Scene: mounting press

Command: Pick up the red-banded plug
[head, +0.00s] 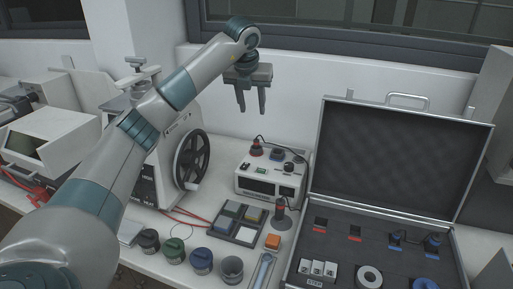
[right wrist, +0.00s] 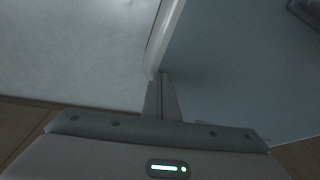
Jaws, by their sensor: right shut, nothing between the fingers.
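An open case (head: 293,268) at the right holds blue-banded plugs (head: 432,243), red-marked slots and rings. A compartment tray (head: 246,238), an orange block (head: 272,242) and several dark cups stand before the box. A press with a black handwheel (head: 190,160) is left of it.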

